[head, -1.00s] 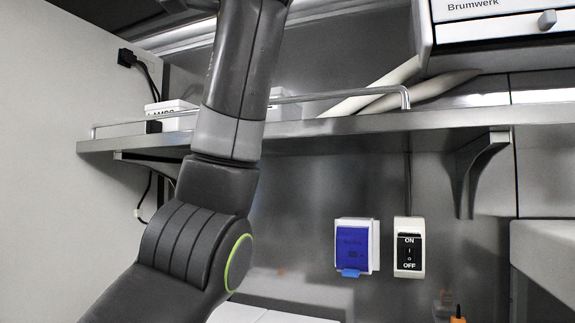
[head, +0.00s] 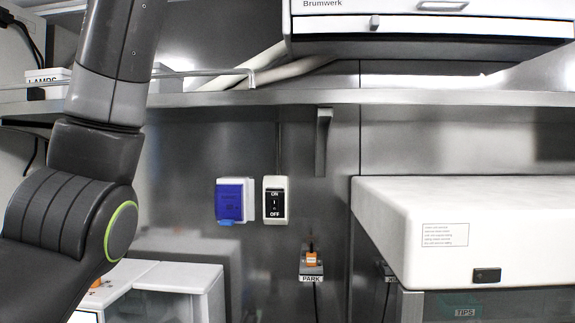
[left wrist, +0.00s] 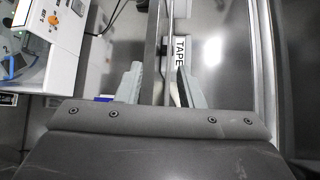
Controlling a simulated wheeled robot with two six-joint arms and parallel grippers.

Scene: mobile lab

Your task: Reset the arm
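My left arm (head: 72,210) rises along the left side of the head view, bent at a joint with a green ring, and its upper end runs out of the top of the picture. The left gripper (left wrist: 157,78) shows only in the left wrist view. Its two pale fingers stand apart with nothing held between them. A label reading TAPE (left wrist: 181,52) shows beyond the fingers, close to the right one. My right arm and gripper are in neither view.
A metal shelf (head: 400,98) with a rail crosses above. An ON/OFF switch (head: 275,200) and a blue-covered socket (head: 231,200) sit on the wall. A white machine (head: 390,205) stands at right, a PARK holder (head: 311,270) at lower middle.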

